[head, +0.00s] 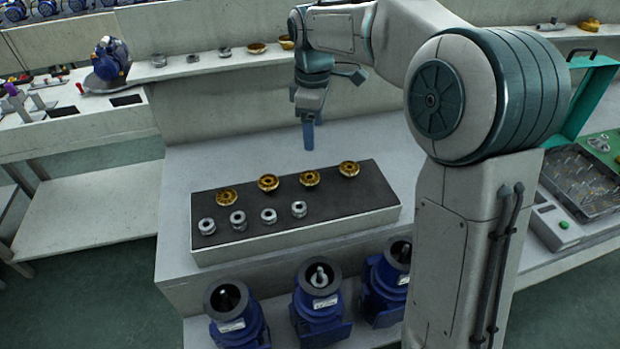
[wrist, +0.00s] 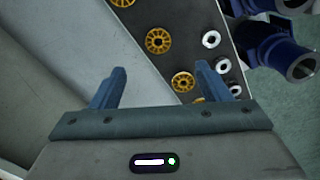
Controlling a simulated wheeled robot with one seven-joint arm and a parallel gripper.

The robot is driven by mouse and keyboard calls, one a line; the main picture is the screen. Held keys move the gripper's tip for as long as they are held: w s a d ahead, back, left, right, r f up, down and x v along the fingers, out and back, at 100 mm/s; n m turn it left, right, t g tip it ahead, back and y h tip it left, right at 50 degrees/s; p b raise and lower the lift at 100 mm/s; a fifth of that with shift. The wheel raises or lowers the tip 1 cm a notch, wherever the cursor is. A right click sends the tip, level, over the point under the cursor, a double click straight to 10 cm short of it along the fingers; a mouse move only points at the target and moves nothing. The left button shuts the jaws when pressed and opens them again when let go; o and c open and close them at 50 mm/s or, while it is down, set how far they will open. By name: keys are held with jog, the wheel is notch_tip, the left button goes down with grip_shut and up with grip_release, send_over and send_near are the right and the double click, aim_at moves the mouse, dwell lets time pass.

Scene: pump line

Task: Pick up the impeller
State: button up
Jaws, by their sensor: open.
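Several gold, spoked impellers stand in a row along the back of a dark-topped block; they are the gold wheels at the left (head: 228,197), left middle (head: 268,182), right middle (head: 310,178) and right (head: 349,169). My gripper (head: 308,145) is above and behind the block, pointing down, apart from all of them. In the wrist view my gripper (wrist: 162,70) is open and empty. One gold impeller (wrist: 158,40) shows beyond the gap between the fingers, and another (wrist: 183,82) shows close to the right finger. A third is cut by the top edge.
Several silver rings (head: 238,220) stand in the block's (head: 330,203) front row. Blue pump housings (head: 318,290) stand below in front. A shelf (head: 200,68) with small parts runs behind. A parts tray (head: 585,180) is at the right. The grey bench left of the block is clear.

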jog(key=w+a+f+n, duration=0.1)
send_over(310, 172)
jog(key=s, duration=0.1)
jog(key=f, duration=0.8)
jog(key=shift+s+a+b, duration=0.1)
jog(key=shift+a+b, duration=0.1)
jog(key=shift+b, duration=0.1)
jog(key=f, duration=0.5)
jog(key=shift+s+d+f, duration=0.15)
jog(key=shift+s+f, duration=0.05)
jog(key=shift+f, duration=0.15)
jog(key=c, duration=1.2)
